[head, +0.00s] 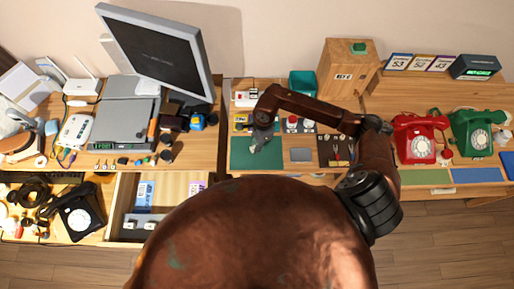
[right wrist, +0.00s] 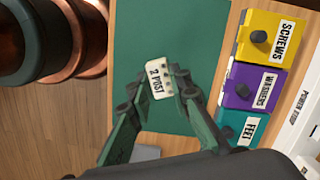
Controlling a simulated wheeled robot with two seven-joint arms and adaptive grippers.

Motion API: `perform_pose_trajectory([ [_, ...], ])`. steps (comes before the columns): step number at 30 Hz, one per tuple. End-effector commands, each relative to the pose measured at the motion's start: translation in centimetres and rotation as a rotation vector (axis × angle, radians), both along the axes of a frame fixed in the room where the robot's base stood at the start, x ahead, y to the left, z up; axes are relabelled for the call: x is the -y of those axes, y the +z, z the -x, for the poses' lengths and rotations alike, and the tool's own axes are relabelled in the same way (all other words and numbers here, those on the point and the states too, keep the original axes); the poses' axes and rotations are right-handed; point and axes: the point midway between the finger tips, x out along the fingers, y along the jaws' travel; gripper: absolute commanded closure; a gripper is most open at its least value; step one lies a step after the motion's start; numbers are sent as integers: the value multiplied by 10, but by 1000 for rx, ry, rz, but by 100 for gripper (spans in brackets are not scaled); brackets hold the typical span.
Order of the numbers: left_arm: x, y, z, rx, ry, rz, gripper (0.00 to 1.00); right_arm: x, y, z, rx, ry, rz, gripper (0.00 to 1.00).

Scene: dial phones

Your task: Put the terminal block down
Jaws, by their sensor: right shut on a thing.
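The terminal block (right wrist: 158,78) is a small pale block with a "2 POST" label, seen in the right wrist view over the green mat. My right gripper (right wrist: 152,88) is shut on it, with a fingertip at each side. In the head view my right gripper (head: 258,147) is over the green mat (head: 240,161), and the block is too small to make out there. I cannot tell whether the block touches the mat. My left gripper is not in view.
Yellow screws (right wrist: 268,40), purple washers (right wrist: 247,88) and teal feet (right wrist: 240,128) boxes stand beside the mat in the right wrist view. A grey pad (head: 301,155) lies right of the mat. A red phone (head: 420,140) stands farther right.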

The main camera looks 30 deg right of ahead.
Motion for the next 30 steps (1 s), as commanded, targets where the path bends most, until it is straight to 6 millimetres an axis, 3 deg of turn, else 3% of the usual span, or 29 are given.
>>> perform_pose_trajectory([
  [9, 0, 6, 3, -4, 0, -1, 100, 6, -36, -1, -3, -1, -1, 98],
  [20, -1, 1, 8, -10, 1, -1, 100, 7, -43, -2, -1, 1, 2, 98],
  [21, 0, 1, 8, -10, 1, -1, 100, 7, -43, -2, -1, 1, 1, 81],
  [30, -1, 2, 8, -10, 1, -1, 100, 7, -42, -2, -1, 1, 1, 64],
])
